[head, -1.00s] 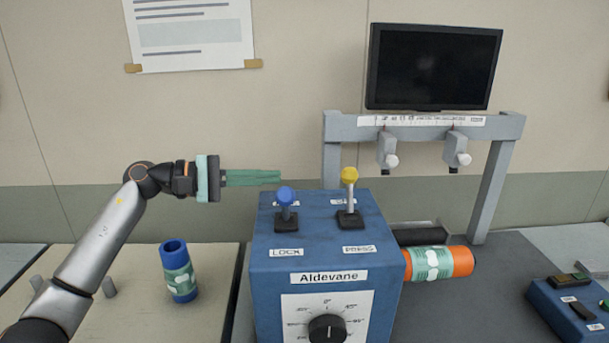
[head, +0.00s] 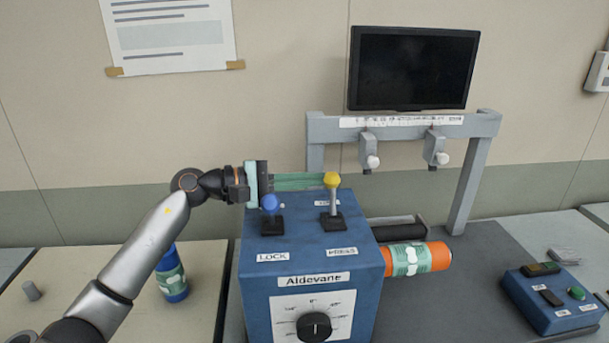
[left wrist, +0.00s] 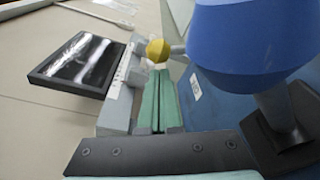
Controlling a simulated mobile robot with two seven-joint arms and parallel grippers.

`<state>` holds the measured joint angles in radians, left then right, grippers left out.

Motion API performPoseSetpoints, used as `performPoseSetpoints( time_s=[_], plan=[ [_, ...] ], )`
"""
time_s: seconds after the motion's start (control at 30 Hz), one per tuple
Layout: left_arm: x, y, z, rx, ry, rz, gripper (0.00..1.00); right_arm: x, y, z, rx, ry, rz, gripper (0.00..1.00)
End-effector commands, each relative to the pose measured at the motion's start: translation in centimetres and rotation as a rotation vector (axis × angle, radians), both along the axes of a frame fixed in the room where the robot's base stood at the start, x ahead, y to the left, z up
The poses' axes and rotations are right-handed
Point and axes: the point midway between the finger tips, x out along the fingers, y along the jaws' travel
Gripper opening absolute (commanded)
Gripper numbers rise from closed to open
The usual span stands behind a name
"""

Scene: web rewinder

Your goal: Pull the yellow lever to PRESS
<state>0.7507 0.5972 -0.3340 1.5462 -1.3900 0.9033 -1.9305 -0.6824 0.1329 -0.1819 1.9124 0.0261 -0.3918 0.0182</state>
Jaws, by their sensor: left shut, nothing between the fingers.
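The yellow lever (head: 332,200) stands about upright on top of the blue Aldevane box (head: 310,262). The PRESS label (head: 342,251) is on the near side of its base, and another label behind it is partly hidden. My left gripper (head: 321,181) is shut and empty. Its green fingers reach over the box from the left, behind the blue lever (head: 270,212), with their tips at the yellow knob. In the left wrist view the yellow knob (left wrist: 158,50) shows just past the fingertips (left wrist: 160,75). I cannot tell whether they touch. My right gripper is out of view.
The blue lever (left wrist: 238,45) is close beside my left fingers. A grey frame (head: 400,128) with a dark monitor (head: 412,68) stands behind the box.

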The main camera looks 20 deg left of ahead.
Motion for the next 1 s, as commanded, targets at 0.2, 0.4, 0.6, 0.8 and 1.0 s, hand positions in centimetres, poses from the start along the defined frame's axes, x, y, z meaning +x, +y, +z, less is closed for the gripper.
performPoseSetpoints(
  time_s=[0.2,0.4,0.6,0.8,1.0],
  plan=[
    [0.0,0.0,0.0,0.000,0.000,0.000,0.00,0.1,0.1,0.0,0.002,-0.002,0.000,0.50],
    [-0.2,-0.1,-0.3,0.014,-0.033,-0.001,0.00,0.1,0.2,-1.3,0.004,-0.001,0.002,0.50],
    [-0.7,-0.3,-0.1,0.057,-0.136,0.000,0.00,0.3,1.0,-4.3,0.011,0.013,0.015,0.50],
    [-1.2,-0.6,0.2,0.110,-0.266,-0.003,0.00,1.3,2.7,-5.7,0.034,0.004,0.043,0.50],
    [-1.7,-0.8,0.5,0.169,-0.407,-0.003,0.00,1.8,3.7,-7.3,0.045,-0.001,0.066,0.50]
  ],
)
